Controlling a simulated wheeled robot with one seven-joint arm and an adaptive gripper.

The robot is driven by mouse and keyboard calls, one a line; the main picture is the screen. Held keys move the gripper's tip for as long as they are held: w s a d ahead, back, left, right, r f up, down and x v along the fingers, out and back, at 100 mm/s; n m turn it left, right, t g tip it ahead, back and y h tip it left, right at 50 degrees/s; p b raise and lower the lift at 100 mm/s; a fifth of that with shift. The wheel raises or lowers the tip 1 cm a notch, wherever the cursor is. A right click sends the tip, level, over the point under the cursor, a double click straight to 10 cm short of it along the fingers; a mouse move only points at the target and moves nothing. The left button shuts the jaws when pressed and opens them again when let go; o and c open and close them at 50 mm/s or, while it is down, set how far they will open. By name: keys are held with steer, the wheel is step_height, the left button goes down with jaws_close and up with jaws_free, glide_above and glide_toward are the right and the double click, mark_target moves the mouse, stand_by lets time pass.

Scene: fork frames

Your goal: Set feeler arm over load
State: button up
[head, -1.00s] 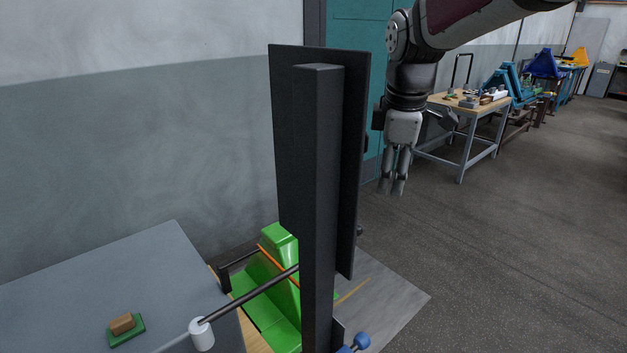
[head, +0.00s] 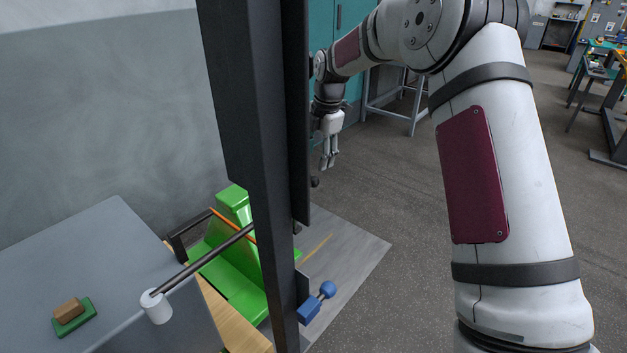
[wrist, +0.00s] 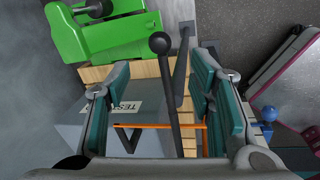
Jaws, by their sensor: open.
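A dark feeler arm (head: 205,263) runs from behind the dark post to a white cylinder (head: 157,307) at its left end, above the grey box top. I cannot tell if the cylinder touches the box. A brown block (head: 69,308) sits on a green pad (head: 76,322), left of and apart from the cylinder; I take it as the load. My gripper (head: 328,163) is open and empty, pointing down beyond the dark panel. In the wrist view, a dark lever with a ball end (wrist: 160,43) shows between the spread teal finger pads, apart from both.
A dark post (head: 255,180) and panel hide part of the rig. A green machine body (head: 230,265) and a thin orange rod (head: 229,222) lie behind it. A blue knob (head: 327,289) sticks out low on the right. The grey box top (head: 105,250) is mostly clear.

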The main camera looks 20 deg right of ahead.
mark_target(314, 177)
steer(key=f, duration=0.3)
steer(key=w+f, duration=0.1)
steer(key=f, duration=0.2)
steer(key=f+b, duration=0.1)
steer(key=f, duration=0.2)
steer(key=shift+w+a+f, duration=0.15)
steer(key=shift+w+a, duration=0.2)
steer(key=shift+a, duration=0.05)
jaws_close()
